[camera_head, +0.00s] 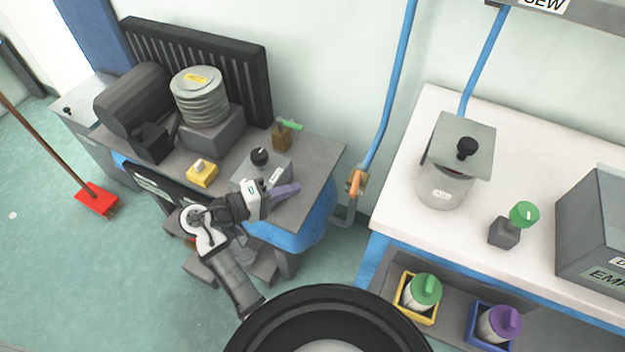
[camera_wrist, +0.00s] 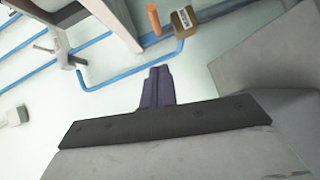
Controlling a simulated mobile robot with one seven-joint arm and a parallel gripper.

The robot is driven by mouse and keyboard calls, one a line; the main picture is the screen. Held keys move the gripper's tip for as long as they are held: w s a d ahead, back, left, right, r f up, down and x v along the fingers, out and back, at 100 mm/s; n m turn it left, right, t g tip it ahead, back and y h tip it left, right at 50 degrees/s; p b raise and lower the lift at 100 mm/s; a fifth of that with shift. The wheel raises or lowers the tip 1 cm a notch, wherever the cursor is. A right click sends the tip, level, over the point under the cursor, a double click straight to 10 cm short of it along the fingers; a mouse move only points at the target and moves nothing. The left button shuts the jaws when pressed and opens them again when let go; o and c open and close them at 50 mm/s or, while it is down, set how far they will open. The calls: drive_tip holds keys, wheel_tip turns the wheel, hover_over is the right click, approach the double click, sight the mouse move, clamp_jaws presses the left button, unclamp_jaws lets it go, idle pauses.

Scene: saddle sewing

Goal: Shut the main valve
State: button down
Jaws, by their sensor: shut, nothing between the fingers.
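A valve with an orange handle (camera_head: 356,183) sits on the blue wall pipe at the right end of the grey bench. In the wrist view, an orange handle (camera_wrist: 153,20) stands beside a brass-coloured block (camera_wrist: 184,20) at the top. A second brass-coloured valve (camera_head: 282,138) with a green lever stands at the bench's back. No label shows which is the main valve. My gripper (camera_head: 288,192) has purple fingers, shut and empty, over the bench's front right part, left of the orange handle and apart from it. The fingers also show in the wrist view (camera_wrist: 157,85).
A grey box with a black knob (camera_head: 262,170) is close behind my gripper. A yellow switch box (camera_head: 202,175) and a ribbed cylinder (camera_head: 200,98) stand farther left. The white table (camera_head: 400,150) is to the right, with a lidded pot (camera_head: 445,185).

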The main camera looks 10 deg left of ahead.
sight(351, 194)
drive_tip(key=s+d+p+x, duration=0.1)
drive_tip(key=s+p+x, duration=0.1)
drive_tip(key=x, duration=0.9)
drive_tip(key=shift+d+f+p, duration=0.2)
drive_tip(key=shift+d+p, duration=0.35)
drive_tip(key=shift+p, duration=0.05)
drive_tip(key=shift+s+d+n+t+y, duration=0.2)
drive_tip(key=shift+d+n+t+y, duration=0.15)
drive_tip(key=shift+n+t, duration=0.2)
drive_tip(key=shift+s+d+n+t+y+p, duration=0.2)
drive_tip(key=shift+s+d+p, duration=0.1)
drive_tip(key=shift+d, duration=0.35)
drive_tip(key=shift+s+d+n+t+y+p, duration=0.1)
drive_tip(key=shift+s+d+t+y+p, duration=0.15)
drive_tip(key=shift+d, duration=0.45)
drive_tip(key=shift+w+d, duration=0.15)
drive_tip(key=shift+d, duration=2.25)
